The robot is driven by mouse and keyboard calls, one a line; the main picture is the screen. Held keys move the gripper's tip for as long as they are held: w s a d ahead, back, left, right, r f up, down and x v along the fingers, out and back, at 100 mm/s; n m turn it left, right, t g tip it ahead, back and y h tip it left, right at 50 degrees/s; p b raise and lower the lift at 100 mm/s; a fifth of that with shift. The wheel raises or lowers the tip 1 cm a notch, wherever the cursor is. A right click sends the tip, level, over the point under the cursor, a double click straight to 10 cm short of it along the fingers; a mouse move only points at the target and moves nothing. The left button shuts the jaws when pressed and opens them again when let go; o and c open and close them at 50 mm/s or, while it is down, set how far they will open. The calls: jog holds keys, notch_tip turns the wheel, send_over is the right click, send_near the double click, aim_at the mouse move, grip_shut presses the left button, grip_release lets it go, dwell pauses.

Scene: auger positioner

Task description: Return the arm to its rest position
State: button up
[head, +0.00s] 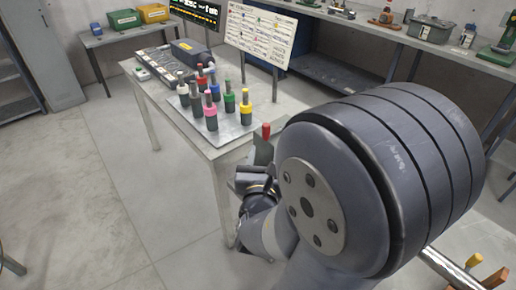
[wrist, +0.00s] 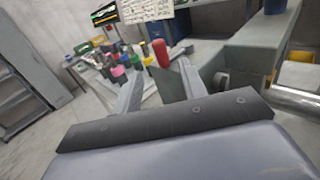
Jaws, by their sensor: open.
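My gripper (wrist: 160,82) shows in the wrist view with its two grey fingers spread apart and nothing held between them. A red-tipped handle (wrist: 160,53) shows beyond the gap between the fingers; it also shows in the head view (head: 266,131), above a grey block beside the table. In the head view my large grey arm joint fills the right foreground, and my wrist hangs low beside the table's near right end. The fingertips cannot be made out there.
The grey table (head: 213,151) holds a metal plate (head: 233,131) with several upright coloured pegs. A sign board (head: 260,36) stands behind it. A cluttered bench (head: 440,48) runs along the back right. A yellow bin (head: 153,13) is at the back left. The left floor is clear.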

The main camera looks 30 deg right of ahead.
aim_at(265, 131)
jog(key=shift+w+d, duration=0.1)
jog(key=p+x, duration=0.1)
jog(key=x, duration=0.9)
jog(key=shift+w+d, duration=0.2)
jog(key=shift+w, duration=0.1)
jog(key=shift+s, duration=0.1)
jog(key=shift+w+a+f, duration=0.1)
jog(key=shift+w, duration=0.1)
jog(key=shift+s, duration=0.1)
